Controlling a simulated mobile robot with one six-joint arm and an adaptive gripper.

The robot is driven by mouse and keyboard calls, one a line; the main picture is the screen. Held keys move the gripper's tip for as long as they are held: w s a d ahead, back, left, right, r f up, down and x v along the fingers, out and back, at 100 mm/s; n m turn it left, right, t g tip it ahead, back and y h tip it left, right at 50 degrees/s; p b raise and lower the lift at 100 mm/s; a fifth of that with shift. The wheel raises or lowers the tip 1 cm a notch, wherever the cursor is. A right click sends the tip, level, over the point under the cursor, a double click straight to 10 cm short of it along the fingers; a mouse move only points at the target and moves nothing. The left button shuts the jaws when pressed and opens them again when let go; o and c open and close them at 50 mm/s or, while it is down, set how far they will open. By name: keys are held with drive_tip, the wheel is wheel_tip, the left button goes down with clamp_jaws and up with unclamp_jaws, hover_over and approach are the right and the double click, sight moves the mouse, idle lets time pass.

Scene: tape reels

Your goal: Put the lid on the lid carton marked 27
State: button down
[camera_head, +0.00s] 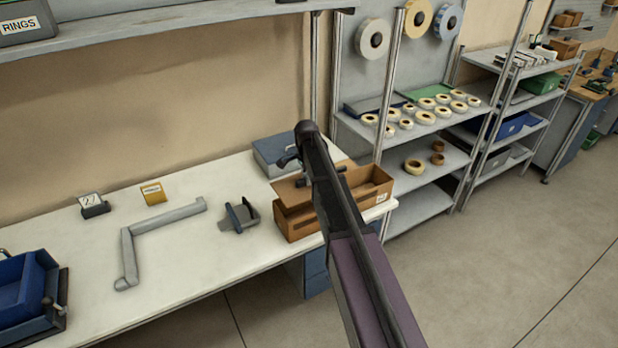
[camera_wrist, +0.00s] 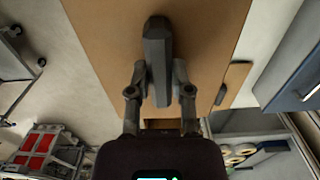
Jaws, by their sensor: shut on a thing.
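A brown open carton (camera_head: 300,224) stands on the white bench, with a small white label on its right end that is too small to read. A flat brown lid (camera_head: 288,189) is at the carton's left part, at a slight angle to it; the right part of the carton is uncovered. In the wrist view the lid (camera_wrist: 115,50) has a dark grey handle (camera_wrist: 156,50). My gripper (camera_wrist: 160,85) is shut on this handle. In the head view my arm hides the middle of the lid and carton. Whether the lid touches the rim cannot be told.
A card marked 27 (camera_head: 90,200) and a yellow card (camera_head: 153,193) stand on the bench (camera_head: 185,270). A grey bracket (camera_head: 238,216) and a bent grey bar (camera_head: 150,226) lie left of the carton. A blue-grey box (camera_head: 275,152) is behind it. Shelves with tape reels (camera_head: 425,117) stand right.

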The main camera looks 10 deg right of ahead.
drive_tip(key=shift+a+r, duration=0.15)
idle(0.6)
drive_tip(key=shift+f, duration=0.2)
idle(0.4)
drive_tip(key=shift+f+b, duration=3.5)
drive_tip(key=shift+b, duration=0.05)
drive_tip(key=shift+c, duration=2.3)
unclamp_jaws()
drive_tip(key=shift+r, duration=0.15)
